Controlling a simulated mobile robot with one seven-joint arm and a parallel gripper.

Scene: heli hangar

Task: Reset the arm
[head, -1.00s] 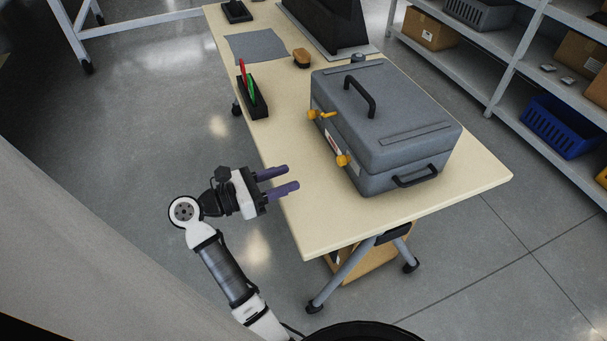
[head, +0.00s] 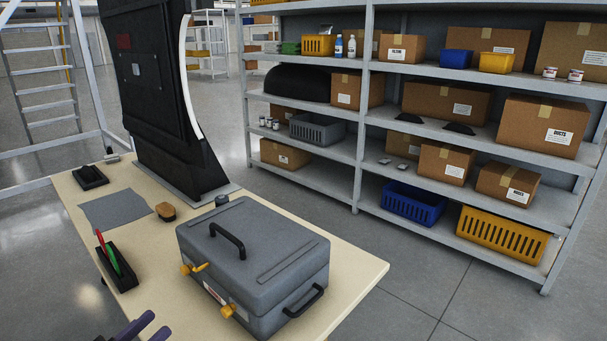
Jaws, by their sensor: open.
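My gripper (head: 148,330) shows only as two purple fingertips at the bottom edge of the head view. The fingers are apart with nothing between them. They are by the near left edge of the table, left of the grey case and below the pen holder. The rest of my arm is out of the frame.
A closed grey case (head: 262,257) with yellow latches sits on the wheeled table (head: 345,270). Shelving (head: 362,120) stands behind.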

